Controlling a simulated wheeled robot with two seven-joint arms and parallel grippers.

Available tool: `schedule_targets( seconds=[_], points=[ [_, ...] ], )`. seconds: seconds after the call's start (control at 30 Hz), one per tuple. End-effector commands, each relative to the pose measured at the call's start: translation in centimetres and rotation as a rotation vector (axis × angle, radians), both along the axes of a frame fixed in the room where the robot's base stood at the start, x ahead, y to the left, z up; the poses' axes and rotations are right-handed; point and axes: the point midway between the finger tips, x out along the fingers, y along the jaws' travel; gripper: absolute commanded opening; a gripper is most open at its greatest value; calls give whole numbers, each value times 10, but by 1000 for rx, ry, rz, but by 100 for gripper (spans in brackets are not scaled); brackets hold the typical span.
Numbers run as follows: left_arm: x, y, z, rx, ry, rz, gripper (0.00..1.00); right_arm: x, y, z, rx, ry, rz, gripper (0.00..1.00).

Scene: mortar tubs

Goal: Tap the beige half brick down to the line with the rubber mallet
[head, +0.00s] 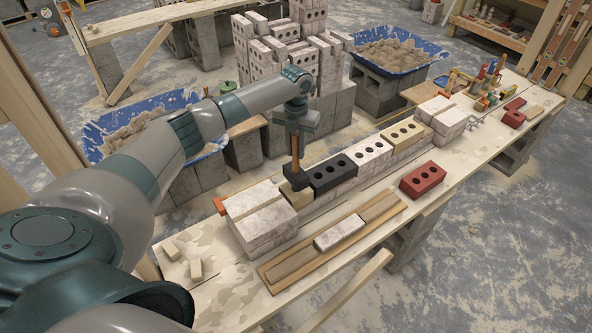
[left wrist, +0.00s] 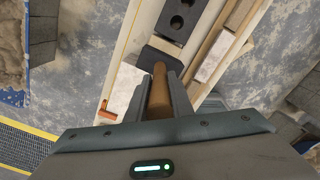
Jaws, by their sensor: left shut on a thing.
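My left gripper (head: 298,127) is shut on the wooden handle of the rubber mallet. The mallet's black head (head: 295,181) points down, directly over the beige half brick (head: 297,196). I cannot tell whether the head touches the brick. The half brick sits in the wall row between the pale brick stack at the near end and a black holed brick (head: 332,173); its top is mostly hidden by the mallet. My right gripper is not in view.
The row continues with white and beige holed bricks (head: 404,133). An orange block (head: 219,205) sits on the near stack's corner. A red brick (head: 422,180) and a wooden board (head: 273,275) carrying a pale brick (head: 339,233) lie in front. Mortar tubs (head: 412,66) stand behind.

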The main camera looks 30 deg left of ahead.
Motion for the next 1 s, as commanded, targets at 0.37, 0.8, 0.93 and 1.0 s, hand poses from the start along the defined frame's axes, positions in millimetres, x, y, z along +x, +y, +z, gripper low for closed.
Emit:
schedule_targets(
  seconds=[0.37, 0.8, 0.93, 1.0],
  points=[
    [1, 0, 42, -1, -3, 0, 0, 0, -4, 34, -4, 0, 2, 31],
    [1, 0, 50, -1, -2, 0, 0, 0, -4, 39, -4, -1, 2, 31],
    [1, 0, 50, -1, -2, 0, 0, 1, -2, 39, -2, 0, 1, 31],
    [1, 0, 50, -1, -2, 0, 0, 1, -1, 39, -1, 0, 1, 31]
  ],
)
